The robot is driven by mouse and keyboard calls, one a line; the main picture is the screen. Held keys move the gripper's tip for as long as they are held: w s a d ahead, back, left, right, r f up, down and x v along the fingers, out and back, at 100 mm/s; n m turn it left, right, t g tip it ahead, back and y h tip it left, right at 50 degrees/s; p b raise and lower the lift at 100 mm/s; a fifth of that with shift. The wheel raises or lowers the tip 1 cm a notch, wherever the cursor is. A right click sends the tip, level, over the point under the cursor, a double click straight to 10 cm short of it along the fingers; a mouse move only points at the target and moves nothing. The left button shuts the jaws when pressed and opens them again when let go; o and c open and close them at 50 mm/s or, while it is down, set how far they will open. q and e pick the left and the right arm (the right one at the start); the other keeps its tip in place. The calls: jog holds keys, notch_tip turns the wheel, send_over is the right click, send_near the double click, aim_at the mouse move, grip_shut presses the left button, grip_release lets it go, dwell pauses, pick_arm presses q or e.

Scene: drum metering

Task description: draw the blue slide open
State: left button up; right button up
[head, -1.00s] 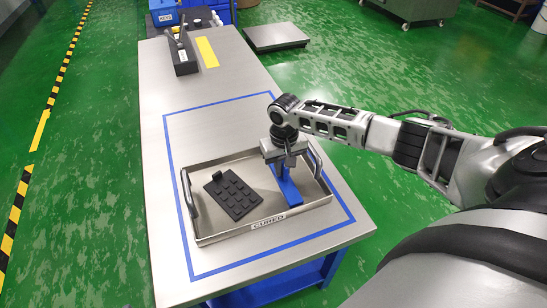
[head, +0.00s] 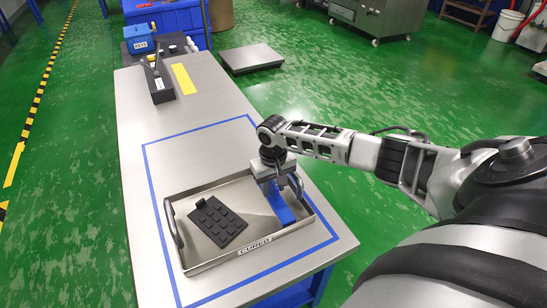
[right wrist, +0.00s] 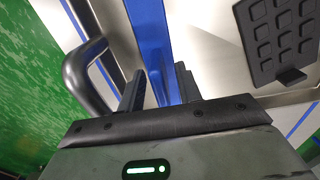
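A blue bar (head: 281,207), the only slide-like blue piece near my grippers, lies at the right side of a shallow metal tray (head: 188,204). It also shows as a blue strip in the right wrist view (right wrist: 148,35). My right gripper (head: 280,188) points down over it inside the tray's right side. In the right wrist view, its two dark fingers (right wrist: 159,88) are apart, with blue showing between them. I cannot tell whether they touch the bar. The bar's upper end is hidden by the gripper. My left gripper is not in view.
A black studded pad (head: 216,222) lies in the tray's left part. A dark curved tray handle (right wrist: 88,75) is beside my right fingers. A black block (head: 158,84) and yellow strip (head: 184,79) are at the table's far end. The middle of the table is clear.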

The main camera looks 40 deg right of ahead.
aim_at(273, 182)
notch_tip(273, 182, up, 15)
jog(key=p, duration=0.3)
jog(key=shift+r, duration=0.2)
